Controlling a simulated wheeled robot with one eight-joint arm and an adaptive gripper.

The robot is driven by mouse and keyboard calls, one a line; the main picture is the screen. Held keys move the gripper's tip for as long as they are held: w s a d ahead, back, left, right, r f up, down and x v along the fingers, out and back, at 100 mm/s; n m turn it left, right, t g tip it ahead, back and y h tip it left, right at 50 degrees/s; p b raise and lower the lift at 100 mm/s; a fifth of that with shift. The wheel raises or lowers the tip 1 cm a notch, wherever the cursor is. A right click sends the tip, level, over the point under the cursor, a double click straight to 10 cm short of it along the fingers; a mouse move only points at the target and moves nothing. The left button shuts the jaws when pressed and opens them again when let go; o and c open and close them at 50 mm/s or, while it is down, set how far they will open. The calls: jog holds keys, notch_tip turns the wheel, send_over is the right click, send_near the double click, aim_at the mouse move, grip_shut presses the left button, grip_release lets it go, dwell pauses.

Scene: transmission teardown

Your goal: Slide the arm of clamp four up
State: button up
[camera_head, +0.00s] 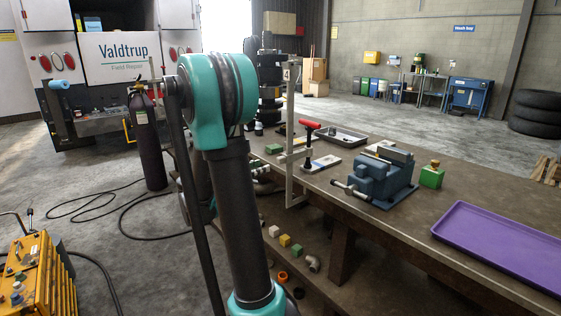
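A clamp (290,130) stands upright at the bench's near edge, left of the blue vise. Its tall pale bar carries a small tag at the top that seems to read 4. Its sliding arm (295,156) sits around bench-top height, low on the bar. A screw with a red handle (310,125) rises from that arm. The bar's foot reaches below the bench top. I cannot tell whether the screw touches the bench. My own teal and dark arm fills the centre left and hides part of the bench. My gripper cannot be made out.
The bench (400,222) bears a blue vise (383,178), a green block (432,177), a purple tray (505,245) and a grey tray (344,137). Small blocks and pipe pieces lie below the bench. A dark cylinder (148,140) and a yellow machine (38,275) stand left.

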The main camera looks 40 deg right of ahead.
aim_at(278, 160)
jog(key=d, duration=1)
jog(key=shift+w+d, duration=0.2)
jog(key=shift+w, duration=0.2)
grip_shut()
